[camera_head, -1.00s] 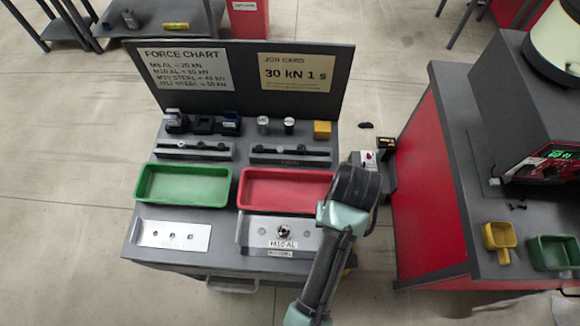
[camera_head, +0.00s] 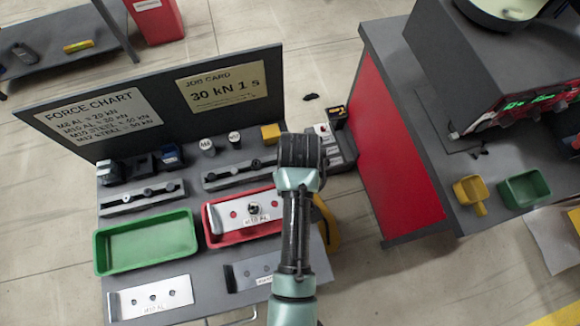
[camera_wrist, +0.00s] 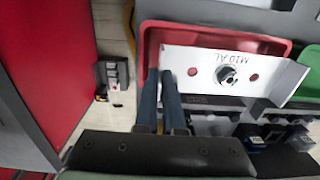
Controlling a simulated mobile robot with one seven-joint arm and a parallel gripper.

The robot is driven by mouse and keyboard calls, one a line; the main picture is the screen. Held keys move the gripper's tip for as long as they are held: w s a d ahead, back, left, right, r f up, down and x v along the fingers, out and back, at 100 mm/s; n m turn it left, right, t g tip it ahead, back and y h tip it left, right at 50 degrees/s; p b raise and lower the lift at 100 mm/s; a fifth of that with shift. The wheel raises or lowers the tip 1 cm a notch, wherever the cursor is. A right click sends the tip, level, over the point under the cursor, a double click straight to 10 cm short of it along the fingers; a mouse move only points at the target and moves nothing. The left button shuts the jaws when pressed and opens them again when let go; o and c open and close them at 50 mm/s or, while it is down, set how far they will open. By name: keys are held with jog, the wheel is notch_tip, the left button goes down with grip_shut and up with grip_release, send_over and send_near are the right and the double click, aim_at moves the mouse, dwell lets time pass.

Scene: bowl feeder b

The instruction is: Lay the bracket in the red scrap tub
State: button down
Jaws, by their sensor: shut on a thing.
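The bracket (camera_head: 236,217), a pale metal plate marked M10 AL with a bolt-like fastener in its middle and red-looking holes, lies over the opening of the red scrap tub (camera_head: 216,240). In the wrist view, the bracket (camera_wrist: 205,66) covers much of the red tub (camera_wrist: 150,36), whose rim shows around it. My gripper (camera_wrist: 161,76) is shut on one end of the bracket; its two dark fingers stand close together there. My arm hides the fingertips in the head view. I cannot tell whether the bracket touches the tub.
A green tub (camera_head: 97,254) stands left of the red one. Another plate (camera_head: 150,297) lies at the front left, and a grey plate with holes (camera_head: 232,284) at the front right. Rails and small blocks sit behind the tubs. A red-sided bench (camera_head: 400,170) stands to the right.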

jog(key=shift+w+f, duration=0.1)
jog(key=shift+f, duration=2.9)
jog(key=shift+f, duration=0.1)
jog(key=shift+f+b, duration=0.3)
jog(key=shift+f, duration=0.2)
jog(key=c, duration=1.3)
grip_release()
jog(key=shift+r, duration=0.1)
